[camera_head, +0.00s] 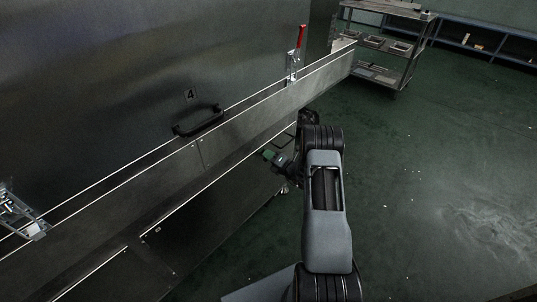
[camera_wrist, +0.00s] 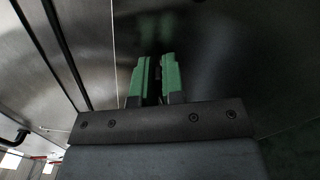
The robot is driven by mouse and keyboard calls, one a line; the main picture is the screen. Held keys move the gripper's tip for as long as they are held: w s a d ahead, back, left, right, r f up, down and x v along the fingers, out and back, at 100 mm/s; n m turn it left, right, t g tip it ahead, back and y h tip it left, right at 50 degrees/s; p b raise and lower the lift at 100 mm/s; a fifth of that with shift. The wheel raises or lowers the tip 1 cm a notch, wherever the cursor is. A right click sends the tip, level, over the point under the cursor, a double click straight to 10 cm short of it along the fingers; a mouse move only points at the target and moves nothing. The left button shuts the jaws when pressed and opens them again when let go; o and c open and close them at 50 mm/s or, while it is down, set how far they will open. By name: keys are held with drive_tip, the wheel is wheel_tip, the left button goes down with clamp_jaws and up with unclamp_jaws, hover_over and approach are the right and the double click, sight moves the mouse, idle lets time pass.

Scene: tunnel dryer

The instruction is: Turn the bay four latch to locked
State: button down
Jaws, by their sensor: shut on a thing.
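My gripper (camera_head: 269,155) reaches the lower side panel of the dryer, below the long ledge. In the wrist view its two green fingers (camera_wrist: 154,77) are close together on a narrow dark piece (camera_wrist: 157,70), which I take to be the bay four latch. The fingers and the shadow hide most of it, so I cannot tell its angle or whether it reads locked. The bay four door (camera_head: 150,85) bears a "4" label (camera_head: 189,95) and a black handle (camera_head: 197,120) above the ledge.
A toggle clamp with a red handle (camera_head: 300,38) stands upright on the ledge (camera_head: 225,130). Another metal clamp (camera_head: 20,215) sits at the far left. A cart with trays (camera_head: 385,45) stands at the back. The green floor (camera_head: 430,190) to the right is clear.

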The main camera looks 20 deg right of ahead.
drive_tip(key=shift+f+m+p, duration=0.2)
drive_tip(key=shift+m+p, duration=0.35)
drive_tip(key=shift+m, duration=1.75)
drive_tip(key=c, duration=1.2)
unclamp_jaws()
drive_tip(key=shift+s, duration=0.1)
drive_tip(key=p+v, duration=0.3)
drive_tip(key=v, duration=1)
drive_tip(key=shift+s+d, duration=0.1)
drive_tip(key=shift+s, duration=0.2)
